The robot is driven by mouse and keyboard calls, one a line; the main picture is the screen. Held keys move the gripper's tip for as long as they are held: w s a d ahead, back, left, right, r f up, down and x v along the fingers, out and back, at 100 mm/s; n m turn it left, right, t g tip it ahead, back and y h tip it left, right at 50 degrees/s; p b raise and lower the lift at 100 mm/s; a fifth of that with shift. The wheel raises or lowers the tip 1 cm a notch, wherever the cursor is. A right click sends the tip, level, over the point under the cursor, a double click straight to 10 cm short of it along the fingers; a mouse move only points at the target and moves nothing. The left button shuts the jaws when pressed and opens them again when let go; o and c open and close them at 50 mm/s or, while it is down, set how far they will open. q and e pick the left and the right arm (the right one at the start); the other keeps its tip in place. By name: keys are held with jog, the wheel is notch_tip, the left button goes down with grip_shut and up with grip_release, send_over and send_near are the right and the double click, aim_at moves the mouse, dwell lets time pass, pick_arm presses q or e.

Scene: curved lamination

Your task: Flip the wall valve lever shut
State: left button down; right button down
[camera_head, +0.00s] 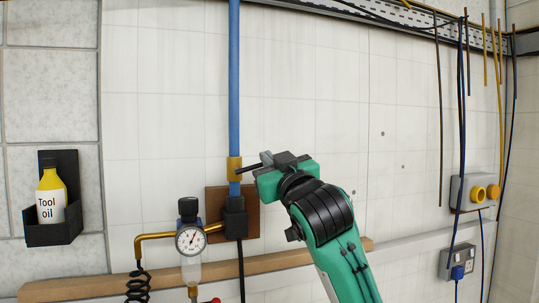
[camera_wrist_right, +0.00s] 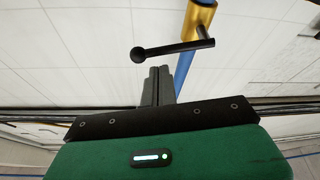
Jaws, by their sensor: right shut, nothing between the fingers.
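The wall valve has a brass body (camera_head: 234,170) on a vertical blue pipe (camera_head: 234,80). Its black lever (camera_head: 249,167) sticks out sideways from the brass body toward my right gripper. In the right wrist view the lever (camera_wrist_right: 175,48) runs across, ending in a round knob, with the brass body (camera_wrist_right: 199,18) at its other end. My right gripper (camera_head: 284,159) is shut and empty, just right of the valve. In the wrist view its fingertips (camera_wrist_right: 159,72) lie just below the lever; I cannot tell whether they touch it. My left gripper is not in view.
A pressure gauge (camera_head: 190,239) with brass piping sits below left of the valve, by a brown backing plate (camera_head: 216,198). A tool oil bottle (camera_head: 50,194) stands in a black wall holder at left. Cables and a socket box (camera_head: 459,262) are at right.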

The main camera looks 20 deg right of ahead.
jog(key=shift+w+f, duration=0.15)
jog(key=shift+f, duration=0.1)
jog(key=shift+d+f+m+h+b, duration=0.1)
jog(key=shift+f+m+h+b, duration=0.25)
jog(key=shift+m, duration=0.4)
jog(key=shift+a+f+m+h+b, duration=0.15)
jog(key=shift+m+h+b, duration=0.35)
jog(key=shift+m, duration=0.3)
jog(key=shift+d+f+m+h+b, duration=0.15)
jog(key=shift+f+m+h+b, duration=0.1)
jog(key=shift+m+b, duration=0.4)
jog(key=shift+d, duration=0.1)
